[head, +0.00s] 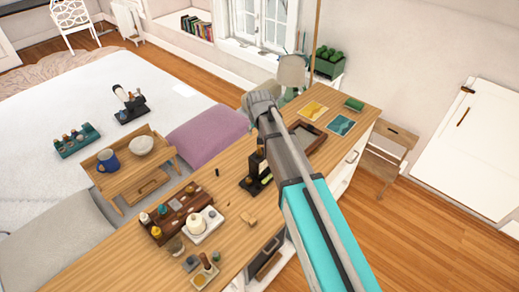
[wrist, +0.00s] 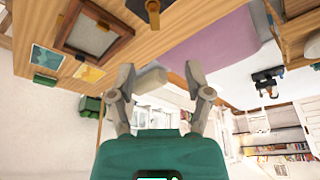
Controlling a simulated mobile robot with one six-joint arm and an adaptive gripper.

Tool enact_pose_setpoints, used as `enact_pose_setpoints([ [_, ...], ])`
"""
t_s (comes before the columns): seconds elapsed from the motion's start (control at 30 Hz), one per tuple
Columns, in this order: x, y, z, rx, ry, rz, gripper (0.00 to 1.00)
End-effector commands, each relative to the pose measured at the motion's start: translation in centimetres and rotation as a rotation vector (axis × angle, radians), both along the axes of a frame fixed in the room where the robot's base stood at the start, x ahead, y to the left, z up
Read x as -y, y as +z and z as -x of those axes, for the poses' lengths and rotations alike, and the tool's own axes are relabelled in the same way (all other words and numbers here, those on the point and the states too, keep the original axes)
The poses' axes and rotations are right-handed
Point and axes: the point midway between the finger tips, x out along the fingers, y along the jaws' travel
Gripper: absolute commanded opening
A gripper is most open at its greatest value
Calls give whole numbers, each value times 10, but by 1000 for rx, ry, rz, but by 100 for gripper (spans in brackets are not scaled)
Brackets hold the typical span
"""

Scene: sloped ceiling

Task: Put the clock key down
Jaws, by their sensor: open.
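My gripper (wrist: 160,78) is open, with its two grey fingers spread apart and nothing clearly held between them. A pale lamp shade (wrist: 150,81) shows between the fingers but looks to be beyond them. In the head view my arm crosses the long wooden table (head: 118,262), and its grey end is above the table's far part; the fingers are hidden there. I cannot pick out the clock key for certain. A small dark piece (head: 217,172) and a small wooden piece (head: 248,219) lie on the table, too small to name.
A brown tray (head: 318,141), coloured cards (head: 341,124) and a green item (head: 354,103) lie at the table's far end. A dark stand (head: 250,184) is beside my arm. A brown rack (head: 157,231) and a white tray with a candle (head: 207,232) crowd the near part.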

Motion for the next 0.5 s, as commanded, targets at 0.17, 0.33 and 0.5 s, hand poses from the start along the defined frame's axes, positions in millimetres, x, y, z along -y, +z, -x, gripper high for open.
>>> enact_pose_setpoints([
  [0.17,0,-5,-1,0,0,0,65],
  [0.33,0,-17,-5,0,-1,0,65],
  [0.5,-1,-31,-9,-1,-1,0,65],
])
